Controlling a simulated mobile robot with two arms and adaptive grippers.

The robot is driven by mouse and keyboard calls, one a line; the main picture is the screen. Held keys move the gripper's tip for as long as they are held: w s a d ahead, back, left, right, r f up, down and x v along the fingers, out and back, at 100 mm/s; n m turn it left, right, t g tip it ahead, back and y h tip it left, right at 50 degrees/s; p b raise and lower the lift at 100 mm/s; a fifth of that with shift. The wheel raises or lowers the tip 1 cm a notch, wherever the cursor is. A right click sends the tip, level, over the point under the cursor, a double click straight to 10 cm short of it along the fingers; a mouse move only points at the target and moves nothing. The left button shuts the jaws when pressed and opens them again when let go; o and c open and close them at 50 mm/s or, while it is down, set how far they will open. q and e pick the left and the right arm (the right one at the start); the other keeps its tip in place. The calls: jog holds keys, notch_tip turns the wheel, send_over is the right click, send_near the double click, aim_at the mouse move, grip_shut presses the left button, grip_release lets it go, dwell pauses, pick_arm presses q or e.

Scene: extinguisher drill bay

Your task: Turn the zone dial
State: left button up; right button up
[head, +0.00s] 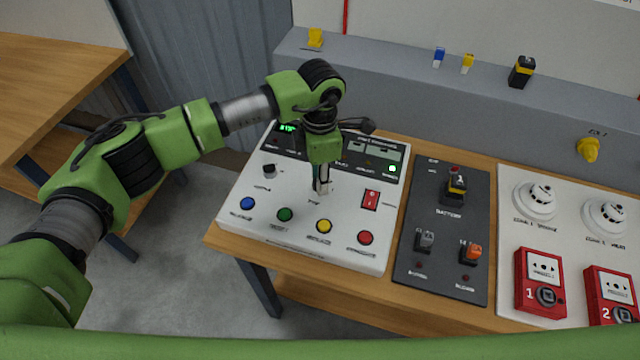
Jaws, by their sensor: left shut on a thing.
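My left gripper (321,186) reaches down onto the middle of the white control panel (235,196). Its fingers are shut on the zone dial, which they almost wholly hide, so its pointer and setting cannot be read. A small dark knob (269,171) stands to the left of the gripper, and a red rocker switch (371,199) to its right. Blue (247,203), green (285,214), yellow (324,226) and red (365,238) buttons line the panel's front. A green-lit display (288,128) is partly covered by my arm. My right gripper is out of view.
A dark battery board (440,270) lies right of the panel on the wooden table. A white board (520,212) with detectors and red call points (540,282) is farther right. A grey ledge (400,88) with small blocks runs behind. Another wooden table (50,75) stands at left.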

pick_arm(q)
jog(key=n+b, duration=0.6)
jog(key=shift+f, duration=0.2)
jog(key=n+b, duration=0.2)
jog(key=n, duration=0.1)
jog(key=shift+n, duration=0.3)
jog(key=shift+r+n+b, duration=0.15)
jog(key=shift+n+b, duration=0.6)
jog(key=shift+n, duration=0.15)
jog(key=shift+r, duration=0.1)
jog(key=o, duration=1.1)
notch_tip(320, 180, up, 12)
